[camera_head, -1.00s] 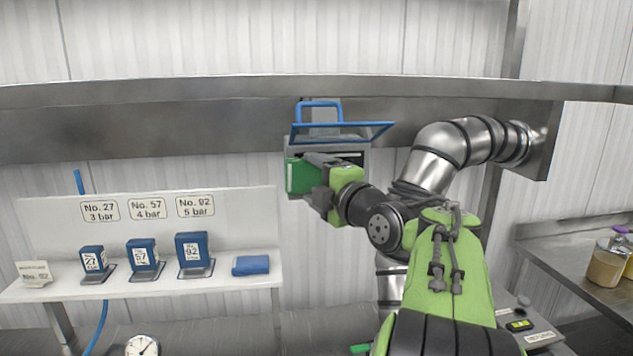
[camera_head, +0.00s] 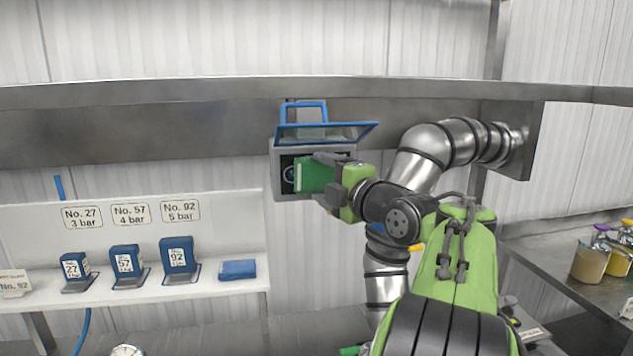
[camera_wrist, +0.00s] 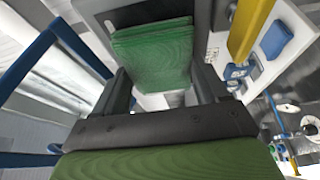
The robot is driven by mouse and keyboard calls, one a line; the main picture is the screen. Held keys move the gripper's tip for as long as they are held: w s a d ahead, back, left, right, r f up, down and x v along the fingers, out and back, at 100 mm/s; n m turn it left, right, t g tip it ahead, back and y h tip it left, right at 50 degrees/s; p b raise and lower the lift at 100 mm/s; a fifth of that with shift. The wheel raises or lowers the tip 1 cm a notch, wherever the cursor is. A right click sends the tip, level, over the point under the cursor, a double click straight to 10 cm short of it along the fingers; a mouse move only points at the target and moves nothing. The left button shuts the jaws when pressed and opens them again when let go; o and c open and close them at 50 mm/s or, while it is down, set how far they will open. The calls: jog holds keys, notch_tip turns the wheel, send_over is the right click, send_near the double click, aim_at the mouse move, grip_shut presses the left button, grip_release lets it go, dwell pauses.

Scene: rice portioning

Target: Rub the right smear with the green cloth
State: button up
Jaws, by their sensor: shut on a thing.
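The green cloth (camera_head: 313,175) is folded into a flat pad and held in my gripper (camera_head: 328,178). It also shows in the wrist view (camera_wrist: 155,55), between the two dark fingers. The cloth is at the front of a grey box (camera_head: 281,156) with its blue-framed lid (camera_head: 345,131) raised. A round dark lens-like part (camera_head: 288,174) shows just left of the cloth. I cannot make out the right smear; the cloth and gripper cover the right part of the box front. I cannot tell whether the cloth touches the box.
A steel rail (camera_head: 150,95) runs across behind the box. Jars (camera_head: 588,262) stand on the right bench.

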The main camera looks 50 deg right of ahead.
aim_at(297, 178)
jog(key=shift+s+d, duration=0.5)
jog(key=shift+d, duration=0.35)
jog(key=shift+s+d, duration=0.5)
jog(key=shift+d, duration=0.3)
jog(key=shift+f, duration=0.1)
jog(key=shift+a+b, duration=0.1)
jog(key=shift+b, duration=0.3)
jog(key=w+a+b, duration=0.2)
jog(key=shift+a, duration=0.4)
jog(key=shift+w+a+b, duration=0.7)
jog(key=shift+a+b, duration=0.05)
jog(key=shift+a, duration=0.25)
jog(key=shift+w+a+b, duration=0.7)
jog(key=shift+a+b, duration=0.05)
jog(key=shift+a, duration=0.25)
jog(key=shift+s+a+b, duration=0.5)
jog(key=shift+s+a, duration=0.05)
jog(key=shift+s, duration=0.3)
jog(key=shift+s+a+b, duration=0.55)
jog(key=shift+s, duration=0.25)
jog(key=shift+s+a+b, duration=0.5)
jog(key=shift+s+a, duration=0.05)
jog(key=shift+s, duration=0.3)
